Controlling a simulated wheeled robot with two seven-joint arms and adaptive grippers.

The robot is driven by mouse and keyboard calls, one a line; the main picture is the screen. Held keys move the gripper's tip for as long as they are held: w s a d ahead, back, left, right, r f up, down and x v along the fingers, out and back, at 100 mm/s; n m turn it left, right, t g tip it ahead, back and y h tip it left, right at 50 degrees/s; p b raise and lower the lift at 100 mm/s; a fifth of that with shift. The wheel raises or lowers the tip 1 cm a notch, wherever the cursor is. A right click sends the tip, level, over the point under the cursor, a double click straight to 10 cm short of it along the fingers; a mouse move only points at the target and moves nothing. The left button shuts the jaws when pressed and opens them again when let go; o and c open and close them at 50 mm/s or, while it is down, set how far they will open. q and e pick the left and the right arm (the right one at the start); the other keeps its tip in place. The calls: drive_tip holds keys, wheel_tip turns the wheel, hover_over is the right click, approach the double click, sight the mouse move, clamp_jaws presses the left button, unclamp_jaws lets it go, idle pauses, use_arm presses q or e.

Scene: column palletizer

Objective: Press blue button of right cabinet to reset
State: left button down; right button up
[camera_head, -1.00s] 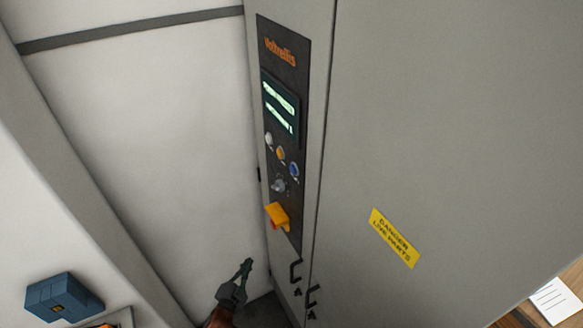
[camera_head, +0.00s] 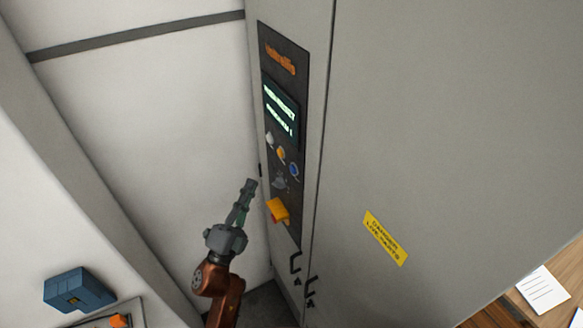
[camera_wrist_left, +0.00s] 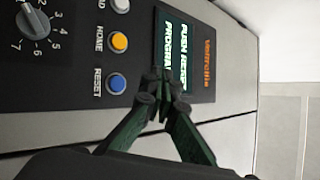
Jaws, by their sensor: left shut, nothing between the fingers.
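The right cabinet (camera_head: 430,120) is tall and grey, with a dark control panel (camera_head: 283,60) on its narrow front. The blue button (camera_head: 294,171) sits right of an orange and a white button, above a rotary knob. In the left wrist view the blue button (camera_wrist_left: 116,84) is beside the word RESET. My left gripper (camera_head: 250,184) is shut and empty, left of the panel and apart from the blue button in the head view. In the left wrist view its fingertips (camera_wrist_left: 166,80) appear in front of the screen's edge, to the right of the button. My right gripper is not in view.
A lit green-text screen (camera_head: 281,110) is above the buttons. A yellow and red switch (camera_head: 278,210) sits below the knob. Black handles (camera_head: 296,263) are lower on the cabinet. A blue box-like part (camera_head: 78,289) is at the lower left. Papers (camera_head: 543,290) lie at the lower right.

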sight(293, 169)
use_arm(q)
drive_tip(key=shift+w, duration=0.1)
drive_tip(key=w+d+b, duration=0.1)
drive_tip(key=w+d, duration=0.3)
drive_tip(key=d, duration=0.3)
drive_tip(key=shift+w+d+b, duration=0.15)
drive_tip(key=shift+w+b, duration=0.15)
drive_tip(key=shift+w, duration=0.1)
idle(0.5)
idle(0.9)
drive_tip(key=shift+w+d, duration=0.1)
drive_tip(key=shift+d, duration=0.05)
drive_tip(key=shift+w+d, duration=0.15)
drive_tip(key=shift+d, duration=0.05)
